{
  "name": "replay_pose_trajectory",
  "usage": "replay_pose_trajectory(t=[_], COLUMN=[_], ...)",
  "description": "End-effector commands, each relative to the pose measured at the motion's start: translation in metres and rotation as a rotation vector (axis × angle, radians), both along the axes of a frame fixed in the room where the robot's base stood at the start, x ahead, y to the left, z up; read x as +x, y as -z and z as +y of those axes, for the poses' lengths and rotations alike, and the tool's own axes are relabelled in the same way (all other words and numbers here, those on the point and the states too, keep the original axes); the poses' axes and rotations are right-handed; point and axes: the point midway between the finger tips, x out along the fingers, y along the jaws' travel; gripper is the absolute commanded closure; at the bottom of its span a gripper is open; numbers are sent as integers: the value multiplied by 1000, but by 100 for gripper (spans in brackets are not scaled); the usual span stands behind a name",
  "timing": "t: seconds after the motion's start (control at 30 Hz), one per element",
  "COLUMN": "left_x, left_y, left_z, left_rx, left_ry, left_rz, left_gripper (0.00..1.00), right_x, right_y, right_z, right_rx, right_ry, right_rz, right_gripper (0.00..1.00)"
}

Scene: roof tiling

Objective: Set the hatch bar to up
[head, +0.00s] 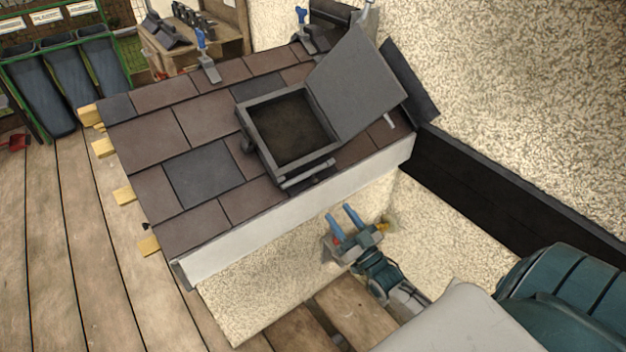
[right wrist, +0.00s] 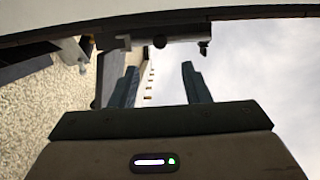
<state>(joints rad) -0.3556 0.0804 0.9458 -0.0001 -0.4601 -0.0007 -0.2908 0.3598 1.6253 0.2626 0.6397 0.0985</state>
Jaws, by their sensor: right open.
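The roof hatch (head: 248,136) has a grey square frame on the tiled roof, with a dark interior. Its grey lid (head: 357,84) stands open, tilted back to the right. A grey bar (head: 307,172) runs along the frame's near edge; I cannot tell for sure its setting. My right gripper (head: 344,219) has two blue fingers spread apart. It is empty, below the roof's near white edge and apart from the hatch. In the right wrist view the open fingers (right wrist: 160,80) point toward a pale edge with a dark bar-like part (right wrist: 162,41). My left gripper is not in view.
Brown and dark slates cover the sloping roof (head: 205,120). Blue-handled clamps (head: 203,52) stand along its far edge. A speckled wall (head: 500,80) with a black band is at the right.

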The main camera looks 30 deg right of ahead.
Motion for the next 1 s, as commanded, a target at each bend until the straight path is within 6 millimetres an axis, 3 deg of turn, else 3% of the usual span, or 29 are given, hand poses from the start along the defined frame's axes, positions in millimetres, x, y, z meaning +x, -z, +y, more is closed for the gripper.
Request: replay_pose_trajectory(t=[0.1, 0.5, 0.9, 0.93, 1.0], left_x=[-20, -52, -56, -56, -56], left_y=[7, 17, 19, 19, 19], left_z=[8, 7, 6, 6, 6], left_rx=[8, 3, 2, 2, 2], left_ry=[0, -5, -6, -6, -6], left_rz=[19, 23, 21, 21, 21], left_gripper=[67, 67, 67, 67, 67], right_x=[20, 81, 89, 89, 89], right_y=[-11, -34, -35, -35, -36], right_z=[1, 6, 7, 7, 7], right_rx=[-1, -3, -2, -2, -2], right_ry=[2, 2, 2, 2, 2], right_rz=[-1, 2, 5, 5, 5], right_gripper=[57, 57, 57, 59, 73])
